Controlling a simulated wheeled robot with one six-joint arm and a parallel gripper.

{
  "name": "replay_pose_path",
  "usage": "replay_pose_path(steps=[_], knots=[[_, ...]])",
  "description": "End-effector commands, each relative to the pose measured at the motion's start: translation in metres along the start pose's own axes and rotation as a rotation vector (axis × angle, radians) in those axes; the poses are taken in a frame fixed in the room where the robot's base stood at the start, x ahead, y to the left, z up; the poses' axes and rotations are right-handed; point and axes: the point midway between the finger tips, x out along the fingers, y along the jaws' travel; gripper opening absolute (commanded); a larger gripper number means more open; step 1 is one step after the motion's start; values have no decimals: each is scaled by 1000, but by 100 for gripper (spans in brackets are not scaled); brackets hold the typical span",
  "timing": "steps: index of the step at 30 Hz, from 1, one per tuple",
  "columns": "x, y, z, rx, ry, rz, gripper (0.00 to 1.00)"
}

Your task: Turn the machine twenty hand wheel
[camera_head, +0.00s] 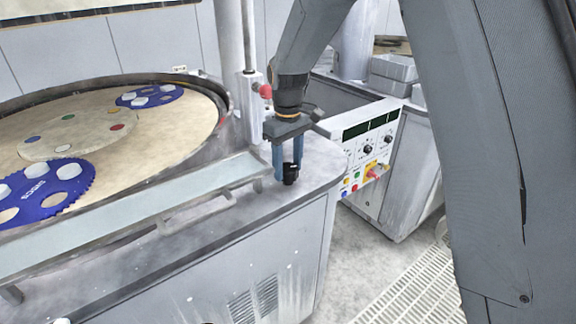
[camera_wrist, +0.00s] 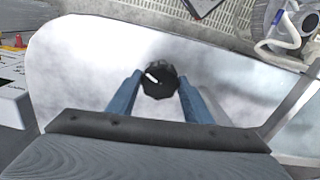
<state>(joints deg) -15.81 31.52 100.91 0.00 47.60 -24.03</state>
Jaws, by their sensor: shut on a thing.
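A small black hand wheel (camera_head: 289,176) stands on the grey top of the machine, near its right corner. In the wrist view the black wheel (camera_wrist: 160,81) shows from above, with a short white mark on it. My gripper (camera_head: 286,166) points straight down at it, with its two blue fingers on either side of the wheel. In the wrist view my gripper (camera_wrist: 159,90) is shut on the wheel, one finger at its left and one at its right. The underside of the wheel is hidden.
A round platen (camera_head: 150,135) with blue toothed carriers (camera_head: 45,190) lies left, behind a long tray (camera_head: 130,215). A control panel (camera_head: 368,148) with knobs and buttons stands right. A post with a red knob (camera_head: 265,91) rises behind my gripper. Floor grating (camera_head: 425,290) lies front right.

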Motion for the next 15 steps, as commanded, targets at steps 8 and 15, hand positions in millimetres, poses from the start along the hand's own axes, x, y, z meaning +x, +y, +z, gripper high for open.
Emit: replay_pose_path(steps=[8,15], knots=[[-1,1,0,-237,1,1,24],[-1,1,0,-386,2,1,24]])
